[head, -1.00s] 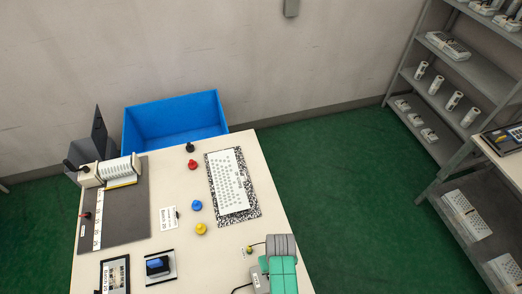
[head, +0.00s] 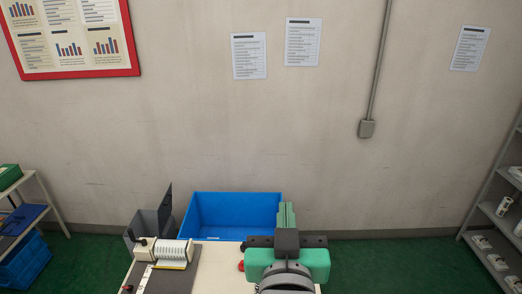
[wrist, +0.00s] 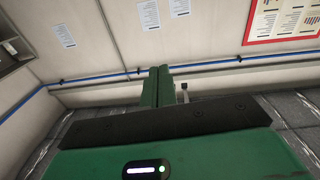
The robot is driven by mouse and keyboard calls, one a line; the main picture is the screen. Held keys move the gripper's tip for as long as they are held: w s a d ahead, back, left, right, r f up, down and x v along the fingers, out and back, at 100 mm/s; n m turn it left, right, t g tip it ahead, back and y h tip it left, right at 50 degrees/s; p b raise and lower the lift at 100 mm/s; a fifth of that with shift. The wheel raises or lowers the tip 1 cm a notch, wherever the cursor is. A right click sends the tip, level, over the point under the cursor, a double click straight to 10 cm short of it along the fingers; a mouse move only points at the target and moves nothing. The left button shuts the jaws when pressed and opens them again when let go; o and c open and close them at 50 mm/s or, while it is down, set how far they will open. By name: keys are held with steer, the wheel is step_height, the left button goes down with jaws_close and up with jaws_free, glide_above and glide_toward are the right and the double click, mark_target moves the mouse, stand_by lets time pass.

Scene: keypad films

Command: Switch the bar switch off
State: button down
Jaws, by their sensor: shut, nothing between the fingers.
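I cannot make out a bar switch for certain in either current view. My gripper (head: 286,213) is in the lower middle of the head view, over the far part of the table (head: 226,262), with its green fingers pointing towards the wall. In the wrist view the two fingers of my gripper (wrist: 155,85) stand side by side and shut, with nothing between them. A small pale upright thing with a dark top (wrist: 184,90) shows just right of the fingers; I cannot tell what it is. My arm and gripper hide much of the table's right side.
A blue bin (head: 215,212) stands behind the table, beside a grey bin (head: 148,224). A white binding machine (head: 168,252) sits at the table's left. A grey box (head: 366,129) with a conduit is on the wall. Shelves (head: 492,230) stand at the right.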

steer(key=s+a+r+t, duration=0.2)
steer(key=s+r+t, duration=0.1)
steer(key=s+r, duration=0.4)
steer(key=s+a+r+t+y, duration=0.1)
steer(key=s+a+r+t, duration=0.1)
steer(key=s+r, duration=0.6)
step_height(320, 180, up, 4)
steer(key=shift+s+a+f+t+y, duration=0.2)
steer(key=shift+t+y, duration=0.1)
steer(key=shift+t, duration=0.5)
